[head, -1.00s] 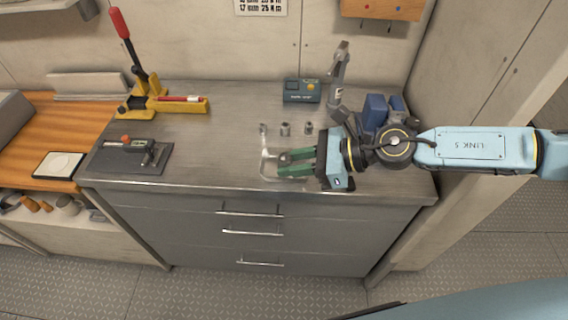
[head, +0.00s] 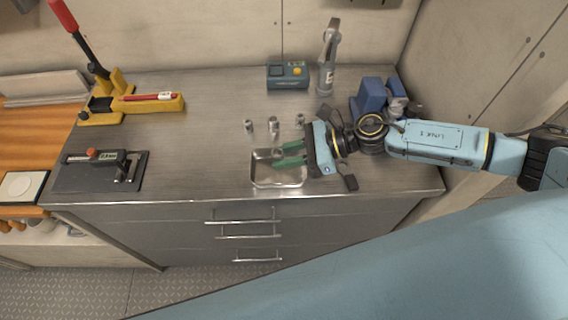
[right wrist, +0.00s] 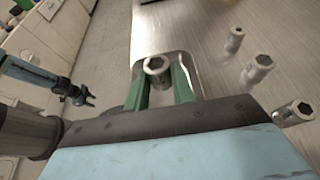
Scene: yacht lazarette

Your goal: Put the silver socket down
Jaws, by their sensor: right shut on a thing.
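My right gripper (head: 279,156) reaches in from the right over a small shallow metal tray (head: 262,183) near the bench's front edge. Its green fingers are shut on a silver socket (right wrist: 157,65), which shows between the fingertips in the right wrist view with its hollow end toward the camera. The tray rim lies around and below the fingers; I cannot tell whether the socket touches the tray. Three other silver sockets (head: 273,124) stand in a row behind the tray. My left gripper (right wrist: 84,97) shows small at the left of the right wrist view, its jaw state unclear.
A teal-grey device (head: 288,75) and a grey upright tool (head: 328,60) stand behind the sockets. A blue object (head: 371,97) is close to my right wrist. A yellow-and-red lever tool (head: 130,103) and a caliper on a dark mat (head: 100,172) are at left. The bench middle is clear.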

